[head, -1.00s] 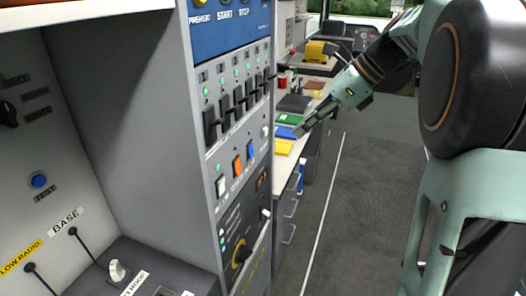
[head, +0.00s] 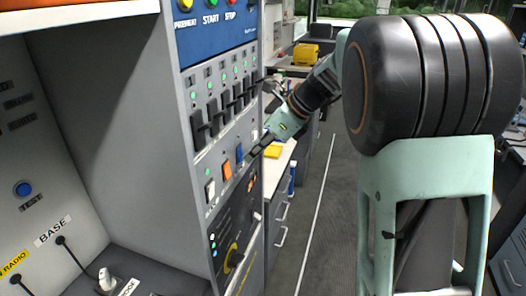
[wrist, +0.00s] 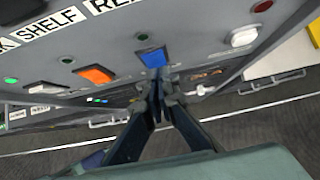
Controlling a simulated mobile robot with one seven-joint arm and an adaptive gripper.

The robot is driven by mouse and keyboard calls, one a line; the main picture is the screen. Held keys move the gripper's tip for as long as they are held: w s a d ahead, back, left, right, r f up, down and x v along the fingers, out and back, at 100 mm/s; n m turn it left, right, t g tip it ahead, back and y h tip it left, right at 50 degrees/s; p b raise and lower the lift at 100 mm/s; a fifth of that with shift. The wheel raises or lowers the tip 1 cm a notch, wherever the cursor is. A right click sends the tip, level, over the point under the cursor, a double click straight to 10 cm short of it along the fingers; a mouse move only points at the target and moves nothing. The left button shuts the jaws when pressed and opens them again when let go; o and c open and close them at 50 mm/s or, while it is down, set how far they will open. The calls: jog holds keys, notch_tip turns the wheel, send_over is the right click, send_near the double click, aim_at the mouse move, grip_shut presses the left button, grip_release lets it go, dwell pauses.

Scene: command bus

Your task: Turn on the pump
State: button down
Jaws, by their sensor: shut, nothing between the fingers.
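A row of rocker switches is on the grey panel: a white switch (head: 210,191), an orange switch (head: 227,170) and a blue switch (head: 239,152). The wrist view shows the white (wrist: 47,88), orange (wrist: 96,74) and blue (wrist: 153,58) switches, with another white switch (wrist: 244,37) to the right. No readable label names the pump. My gripper (head: 256,150) is shut and empty, close to the panel by the blue switch. In the wrist view its fingertips (wrist: 160,84) are just below the blue switch; whether they touch it is unclear.
Above the switches is a row of black levers (head: 225,109) and a blue start/stop panel (head: 218,30). A lower dark panel has a yellow-marked knob (head: 232,253). A desk with drawers (head: 283,213) stands beyond. The aisle floor (head: 335,210) is clear.

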jog(key=shift+a, duration=0.15)
jog(key=shift+w+a+p, duration=0.1)
jog(key=shift+p, duration=0.5)
jog(key=shift+f, duration=0.1)
jog(key=shift+r+p, duration=0.8)
jog(key=shift+r, duration=0.05)
